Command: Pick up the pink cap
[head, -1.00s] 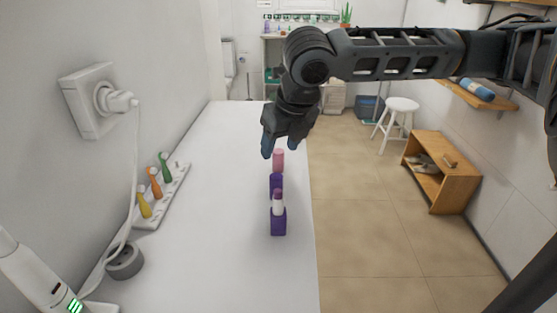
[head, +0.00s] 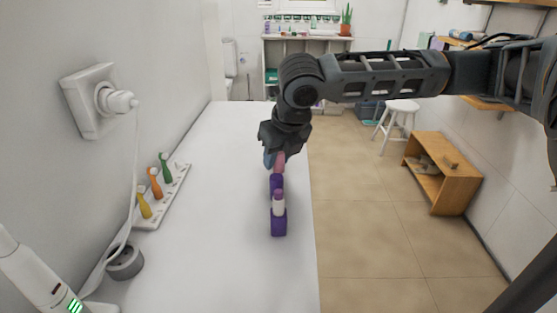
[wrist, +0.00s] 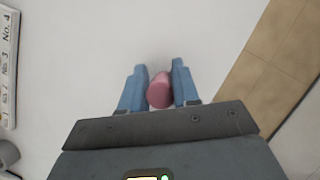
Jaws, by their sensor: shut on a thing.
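The pink cap (wrist: 159,92) is between the two blue fingertips of my gripper (wrist: 158,84) in the wrist view. In the head view the pink cap (head: 279,162) shows just below my gripper (head: 275,158), above the far end of the purple holder. My gripper is shut on the pink cap. The fingers hide part of the cap in the head view, and I cannot tell whether its lower end touches the holder or the table.
A rack of coloured brush heads (head: 176,190), a socket and a cable line the left wall. The table's right edge drops to a tiled floor.

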